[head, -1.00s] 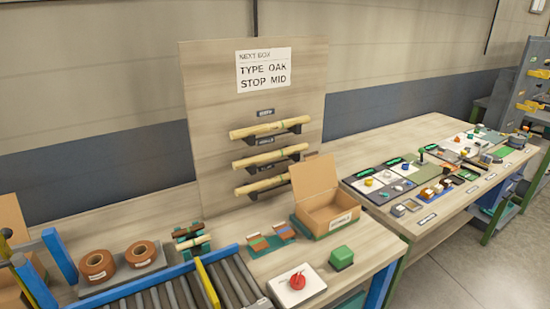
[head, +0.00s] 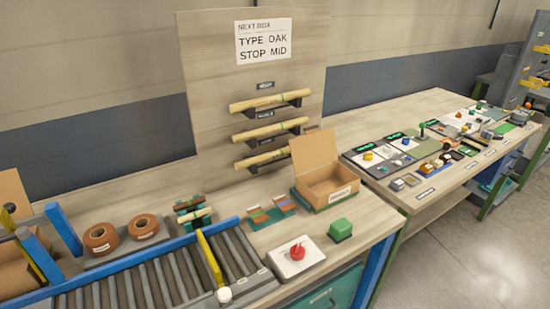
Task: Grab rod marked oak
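Three light wooden rods rest on black brackets on an upright wooden board (head: 225,60) in the head view: a top rod (head: 270,102), a middle rod (head: 270,130) and a bottom rod (head: 265,158). Small dark labels (head: 265,86) sit above the rods, but their words are too small to read, so I cannot tell which rod is oak. A white sign (head: 263,41) on the board reads "NEXT BOX, TYPE OAK, STOP MID". Neither of my grippers is in view.
An open cardboard box (head: 327,186) stands on the bench right of the rods. A second table (head: 440,200) with small parts stands right.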

